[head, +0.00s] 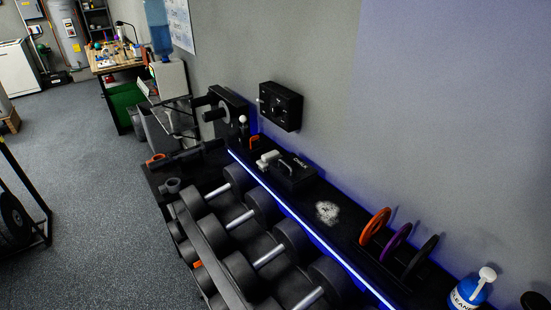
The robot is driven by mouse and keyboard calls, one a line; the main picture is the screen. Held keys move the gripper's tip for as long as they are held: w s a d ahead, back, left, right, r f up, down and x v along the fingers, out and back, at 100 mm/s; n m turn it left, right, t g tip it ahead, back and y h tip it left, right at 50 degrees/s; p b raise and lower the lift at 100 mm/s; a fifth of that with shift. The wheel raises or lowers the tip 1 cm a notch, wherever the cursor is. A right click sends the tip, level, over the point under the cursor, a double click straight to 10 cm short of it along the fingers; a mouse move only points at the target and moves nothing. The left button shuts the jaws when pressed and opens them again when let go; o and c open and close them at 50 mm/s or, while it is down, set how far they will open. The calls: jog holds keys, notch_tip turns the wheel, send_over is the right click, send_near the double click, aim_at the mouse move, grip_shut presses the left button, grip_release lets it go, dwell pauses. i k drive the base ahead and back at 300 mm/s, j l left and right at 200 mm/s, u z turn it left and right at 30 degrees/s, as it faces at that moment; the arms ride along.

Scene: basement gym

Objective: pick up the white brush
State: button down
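No thing shows clearly as a white brush at this size. A small pale object (268,159) lies at the left end of a black box marked CHALK (291,177), on the black shelf along the wall. It looks like a few white pieces, and I cannot tell whether a brush is among them. A small upright thing with a white round top (243,120) stands farther back on the shelf, too small to identify. My gripper is not in view.
White powder (327,212) lies on the shelf. Orange, purple and black discs (397,243) and a blue-and-white cleaner bottle (470,290) stand to the right. Dumbbells (270,257) fill the rack below the shelf. Grey floor (90,200) is open at left.

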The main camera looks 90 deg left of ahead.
aim_at(263, 164)
jog(key=u, duration=3.2)
jog(key=k+l+z, duration=0.15)
jog(key=k, duration=0.5)
jog(key=k+l+z, duration=0.2)
jog(key=k, duration=0.4)
jog(key=i+j+z, duration=0.2)
jog(key=z, duration=0.2)
jog(key=i+j+z, duration=0.1)
jog(key=j+z, duration=0.25)
jog(key=i+j+z, duration=0.1)
jog(key=j+z, duration=0.3)
jog(key=i+j, duration=0.15)
jog(key=j, duration=0.4)
jog(key=i+j, duration=0.15)
jog(key=j, duration=0.35)
jog(key=i+j, duration=0.15)
jog(key=j, duration=0.4)
jog(key=i+j, duration=0.15)
jog(key=j, duration=0.4)
jog(key=i+j, duration=0.1)
jog(key=j, duration=0.4)
jog(key=i+j, duration=0.15)
jog(key=j, duration=0.4)
jog(key=i+j, duration=0.15)
jog(key=j, duration=0.4)
jog(key=i+j, duration=0.15)
jog(key=j, duration=0.35)
